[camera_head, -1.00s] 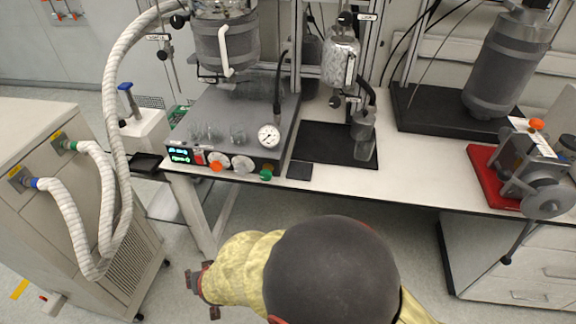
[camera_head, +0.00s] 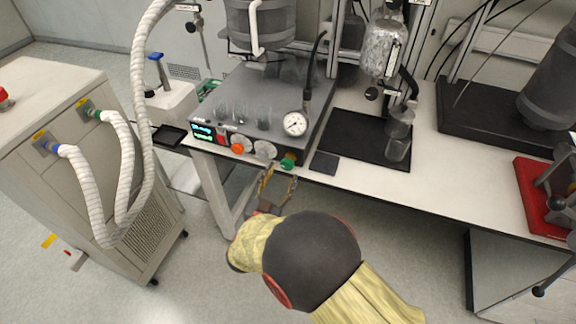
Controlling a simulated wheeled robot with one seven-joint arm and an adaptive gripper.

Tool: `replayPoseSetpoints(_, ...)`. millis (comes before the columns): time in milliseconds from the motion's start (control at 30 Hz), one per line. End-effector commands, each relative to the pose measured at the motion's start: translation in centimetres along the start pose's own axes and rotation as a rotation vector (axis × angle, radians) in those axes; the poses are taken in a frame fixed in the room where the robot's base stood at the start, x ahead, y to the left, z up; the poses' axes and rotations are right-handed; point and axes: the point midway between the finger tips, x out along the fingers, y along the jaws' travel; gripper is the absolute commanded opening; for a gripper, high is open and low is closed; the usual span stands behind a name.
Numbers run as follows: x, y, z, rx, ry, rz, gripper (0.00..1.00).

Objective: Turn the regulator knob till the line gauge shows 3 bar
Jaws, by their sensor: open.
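The round white line gauge (camera_head: 295,124) stands at the front right of the grey reactor base (camera_head: 262,90); its reading is too small to tell. Along the base's front face are an orange knob (camera_head: 238,148), a pale grey dial (camera_head: 265,150) and a green knob (camera_head: 288,160) at the right, below the gauge. I cannot tell by label which is the regulator knob. My gripper (camera_head: 280,177) is open and empty, its two fingers pointing up toward the bench front, just below the grey dial and green knob. It appears apart from both.
Small glass beakers (camera_head: 241,114) stand on the base. A black mat (camera_head: 345,140) with a glass vessel (camera_head: 398,135) lies to the right. A chiller cabinet (camera_head: 70,180) with ribbed white hoses (camera_head: 122,165) stands at left.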

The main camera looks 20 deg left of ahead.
Motion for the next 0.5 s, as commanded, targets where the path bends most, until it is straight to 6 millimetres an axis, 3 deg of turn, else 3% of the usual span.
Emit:
replayPoseSetpoints(233,3.9,0.1,0.2,0.002,0.000,0.002,0.51)
replayPoseSetpoints(500,5.5,0.0,0.1,0.000,-0.002,-0.001,0.51)
